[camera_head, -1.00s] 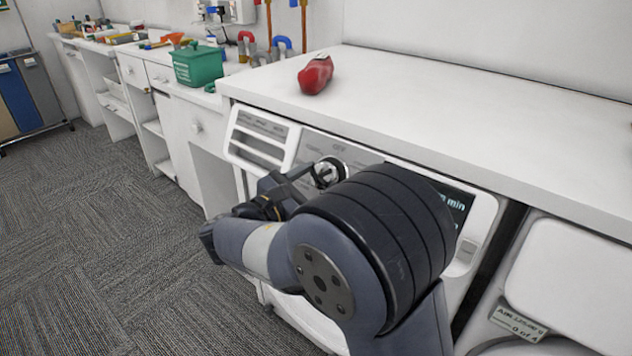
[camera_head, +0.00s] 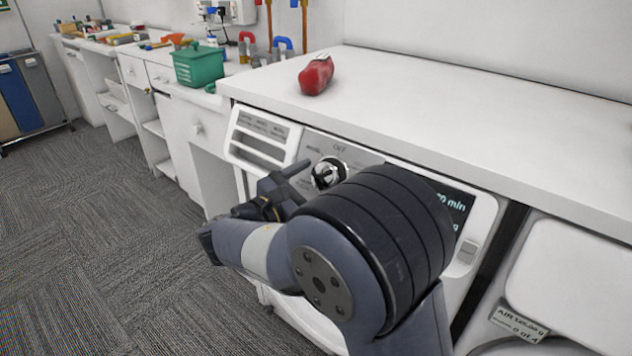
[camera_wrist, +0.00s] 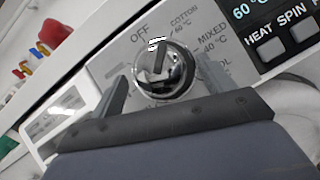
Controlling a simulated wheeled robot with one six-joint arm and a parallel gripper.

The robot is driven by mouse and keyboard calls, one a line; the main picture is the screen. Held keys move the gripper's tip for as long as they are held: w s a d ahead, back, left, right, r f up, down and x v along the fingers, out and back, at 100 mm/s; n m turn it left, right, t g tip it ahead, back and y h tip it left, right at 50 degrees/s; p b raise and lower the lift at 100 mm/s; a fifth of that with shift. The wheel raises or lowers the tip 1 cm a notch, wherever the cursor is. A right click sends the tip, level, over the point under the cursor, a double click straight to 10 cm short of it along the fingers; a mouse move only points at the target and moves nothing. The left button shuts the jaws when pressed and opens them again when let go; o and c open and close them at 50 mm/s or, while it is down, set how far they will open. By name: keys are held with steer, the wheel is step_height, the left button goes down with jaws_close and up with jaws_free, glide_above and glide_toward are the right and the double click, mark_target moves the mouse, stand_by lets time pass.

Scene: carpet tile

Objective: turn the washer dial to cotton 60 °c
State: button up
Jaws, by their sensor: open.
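The washer dial (camera_wrist: 165,72) is a round chrome knob with a grip bar and a white mark. It also shows on the washer's panel in the head view (camera_head: 328,172). In the wrist view its white mark points between the OFF label (camera_wrist: 140,36) and the COTTON 60 °C label (camera_wrist: 183,22), seemingly nearer OFF. The MIXED 40 °C label lies further right. My gripper (camera_wrist: 162,80) is open, one finger on each side of the dial in the wrist view. In the head view my gripper (camera_head: 298,182) is left of the dial, seemingly with a gap.
A dark display (camera_head: 455,212) is right of the dial, partly behind my arm; the wrist view shows 60 °C, HEAT and SPIN. A red object (camera_head: 316,76) lies on the white worktop (camera_head: 450,105) above. A green basket (camera_head: 198,66) stands further left.

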steer(key=p+v, duration=0.1)
steer(key=v, duration=0.9)
steer(key=shift+s+a, duration=0.2)
steer(key=b+x, duration=0.1)
steer(key=x, duration=1)
steer(key=shift+s+a, duration=0.1)
